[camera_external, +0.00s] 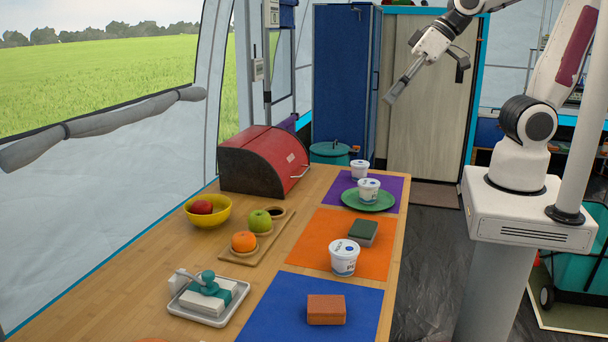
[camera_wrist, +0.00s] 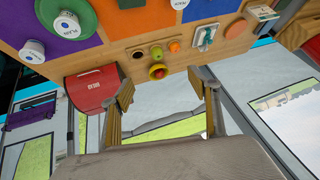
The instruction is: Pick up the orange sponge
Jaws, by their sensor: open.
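The orange sponge (camera_external: 326,309), a brownish-orange block, lies flat on the blue mat (camera_external: 262,318) at the near end of the table in the external view. I cannot make it out in the wrist view, where only part of the blue mat (camera_wrist: 199,9) shows at the top edge. My gripper (camera_external: 426,86) is raised high beyond the far right of the table, well away from the sponge. In the wrist view my gripper (camera_wrist: 162,84) has its two fingers wide apart with nothing between them.
A white cup (camera_external: 344,260) and a green-grey sponge (camera_external: 362,232) sit on the orange mat. A tray (camera_external: 238,301), yellow bowl (camera_external: 208,214), fruit board and red bread box (camera_external: 262,160) stand left. A green plate (camera_external: 368,201) and more cups are farther back.

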